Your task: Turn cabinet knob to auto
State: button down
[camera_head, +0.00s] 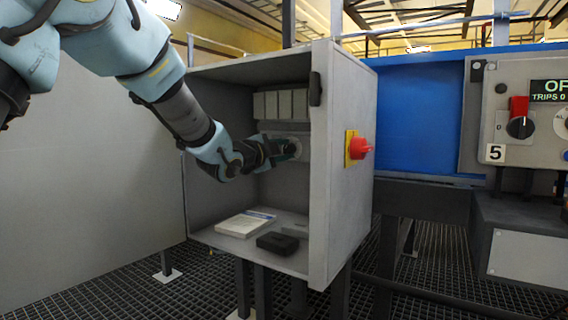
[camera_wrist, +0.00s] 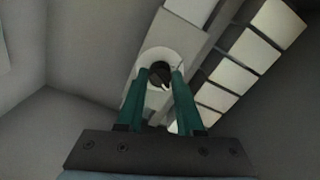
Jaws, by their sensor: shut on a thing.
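The cabinet (camera_head: 320,220) is an open grey box, and my arm reaches in from the left. The cabinet knob (camera_wrist: 160,73) is a small black knob on a round pale plate on the inner back panel, with a light mark on its edge. My gripper (camera_wrist: 162,82) is shut on the knob, one green finger on each side of it in the wrist view. In the head view my gripper (camera_head: 290,149) is at the back panel and hides most of the knob. The lettering around the knob is too small to read.
Pale modules (camera_head: 281,105) sit above the knob. A booklet (camera_head: 246,222) and a black box (camera_head: 278,243) lie on the cabinet floor. A red switch (camera_head: 359,148) on yellow is on the outer right side. A control panel (camera_head: 520,115) stands at right.

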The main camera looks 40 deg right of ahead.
jog(key=shift+f+m+b, duration=0.1)
jog(key=shift+m+b, duration=1.75)
jog(key=shift+m, duration=0.15)
jog(key=c, duration=0.5)
grip_release()
jog(key=shift+c, duration=0.2)
jog(key=p+v, duration=0.2)
jog(key=v, duration=0.9)
